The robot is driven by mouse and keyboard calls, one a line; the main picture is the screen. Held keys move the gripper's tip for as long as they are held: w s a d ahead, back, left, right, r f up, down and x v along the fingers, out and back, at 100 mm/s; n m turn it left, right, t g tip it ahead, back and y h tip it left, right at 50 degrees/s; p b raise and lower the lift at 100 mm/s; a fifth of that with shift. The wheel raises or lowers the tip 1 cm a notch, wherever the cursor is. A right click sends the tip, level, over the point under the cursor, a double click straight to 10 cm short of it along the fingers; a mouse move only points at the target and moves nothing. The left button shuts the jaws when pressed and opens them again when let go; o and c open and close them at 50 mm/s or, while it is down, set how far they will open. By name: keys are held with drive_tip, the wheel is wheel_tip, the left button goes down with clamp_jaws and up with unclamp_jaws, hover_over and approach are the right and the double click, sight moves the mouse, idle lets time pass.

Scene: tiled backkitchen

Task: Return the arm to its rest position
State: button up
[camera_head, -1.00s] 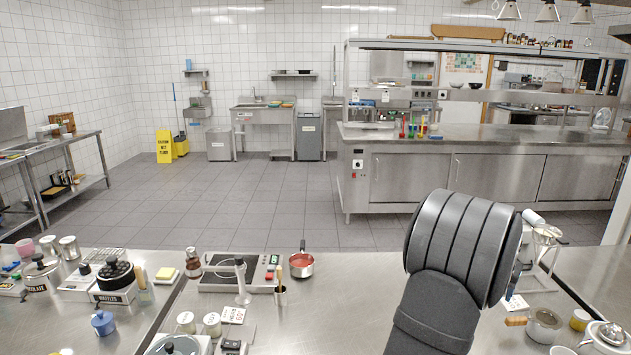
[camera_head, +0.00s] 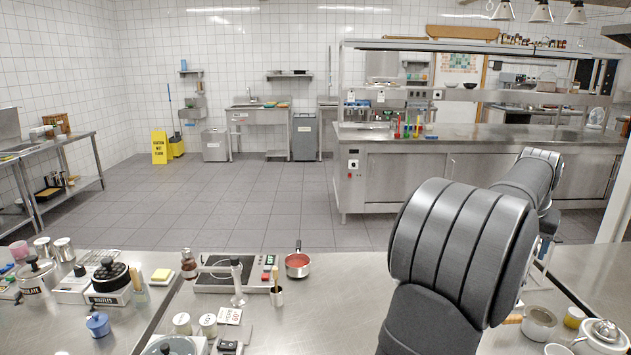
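My arm (camera_head: 460,250) rises from the bottom right of the head view. Its large dark grey ribbed joint is in front. A further dark link (camera_head: 527,180) of mine reaches up and to the right behind it, then bends down at the right.
At the right are a steel pot (camera_head: 538,324) and a lidded pot (camera_head: 602,338). Open floor lies beyond.

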drive_tip(key=w+a+n, duration=0.2)
drive_tip(key=w+a, duration=0.5)
drive_tip(key=w, duration=0.1)
drive_tip(key=shift+w+a+y, duration=0.15)
drive_tip(key=shift+a+y, duration=0.05)
drive_tip(key=shift+y, duration=0.2)
